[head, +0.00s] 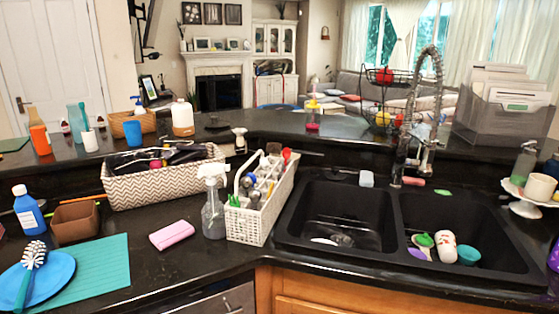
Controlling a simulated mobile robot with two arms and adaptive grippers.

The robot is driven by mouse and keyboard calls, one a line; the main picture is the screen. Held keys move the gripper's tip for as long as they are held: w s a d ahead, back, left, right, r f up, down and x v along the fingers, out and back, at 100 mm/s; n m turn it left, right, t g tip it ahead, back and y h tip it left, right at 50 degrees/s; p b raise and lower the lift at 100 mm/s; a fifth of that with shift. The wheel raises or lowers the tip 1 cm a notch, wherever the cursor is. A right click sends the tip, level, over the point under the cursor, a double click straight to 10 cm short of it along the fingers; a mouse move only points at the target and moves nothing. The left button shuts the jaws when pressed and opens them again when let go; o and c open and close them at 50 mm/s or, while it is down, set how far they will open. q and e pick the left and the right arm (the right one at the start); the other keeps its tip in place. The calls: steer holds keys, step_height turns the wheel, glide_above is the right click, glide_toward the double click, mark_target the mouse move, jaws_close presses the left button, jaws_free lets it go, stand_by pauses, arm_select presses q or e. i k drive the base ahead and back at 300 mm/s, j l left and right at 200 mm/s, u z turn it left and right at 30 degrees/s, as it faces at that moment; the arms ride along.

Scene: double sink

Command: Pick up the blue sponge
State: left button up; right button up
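A small pale block (367,178), whitish to light blue, sits upright on the dark ledge behind the left basin of the black double sink (283,236). It looks like the blue sponge, but it is small and I cannot be sure. A pink block (171,235), sponge-like or cloth-like, lies on the counter left of the spray bottle (213,215). Neither of my grippers is in view.
A white caddy (246,228) full of utensils stands left of the sink. The faucet (402,140) rises right of the pale block. The right basin holds a cup (445,245) and scoops. A teal mat (105,270) lies at left.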

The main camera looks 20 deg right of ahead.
mark_target(366, 179)
steer(key=z, duration=0.95)
